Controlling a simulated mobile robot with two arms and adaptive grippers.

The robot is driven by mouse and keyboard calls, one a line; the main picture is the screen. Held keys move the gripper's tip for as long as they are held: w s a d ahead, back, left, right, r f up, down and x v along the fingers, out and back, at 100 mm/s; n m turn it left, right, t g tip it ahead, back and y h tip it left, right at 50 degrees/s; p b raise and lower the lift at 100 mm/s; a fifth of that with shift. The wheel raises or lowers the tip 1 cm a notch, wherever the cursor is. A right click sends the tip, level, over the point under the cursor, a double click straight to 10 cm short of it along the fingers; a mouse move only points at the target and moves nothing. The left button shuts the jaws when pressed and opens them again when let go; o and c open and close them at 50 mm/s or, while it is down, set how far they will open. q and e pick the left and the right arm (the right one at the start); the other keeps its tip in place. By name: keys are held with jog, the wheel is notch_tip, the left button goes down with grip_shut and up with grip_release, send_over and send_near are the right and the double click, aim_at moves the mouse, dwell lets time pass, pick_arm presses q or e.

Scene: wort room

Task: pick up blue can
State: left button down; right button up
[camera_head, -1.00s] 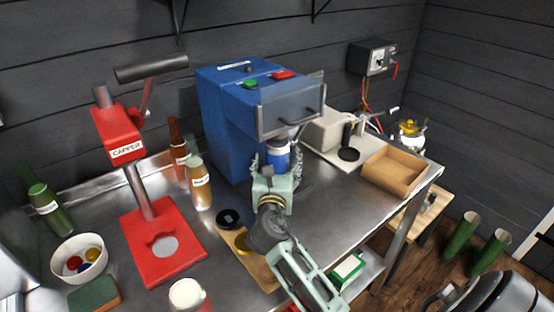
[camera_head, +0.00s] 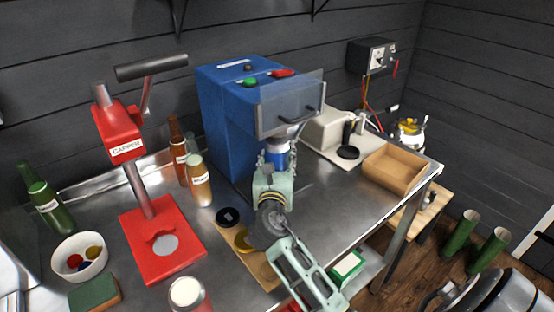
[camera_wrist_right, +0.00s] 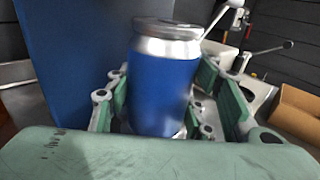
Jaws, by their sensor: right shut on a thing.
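The blue can (camera_head: 277,157) stands upright under the grey guard of the blue machine (camera_head: 228,120), with its silver top showing. In the right wrist view the blue can (camera_wrist_right: 161,84) sits between the green fingers, its silver lid up. My right gripper (camera_head: 276,166) is shut on the can, with a finger on each side; in the right wrist view its fingers (camera_wrist_right: 166,100) flank the can's lower part. The can's base is mostly hidden by the gripper. My left gripper is not in view.
A red capper (camera_head: 162,240) and bottles (camera_head: 198,180) stand to the left. A cardboard tray (camera_head: 395,169) and a beige device (camera_head: 326,131) are at the right. The grey guard (camera_head: 290,104) overhangs the can closely. Bare metal tabletop (camera_head: 335,200) lies right of my arm.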

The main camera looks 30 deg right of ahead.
jog(key=shift+r, duration=0.2)
jog(key=shift+r, duration=0.55)
jog(key=b+v, duration=0.2)
jog(key=v, duration=1.6)
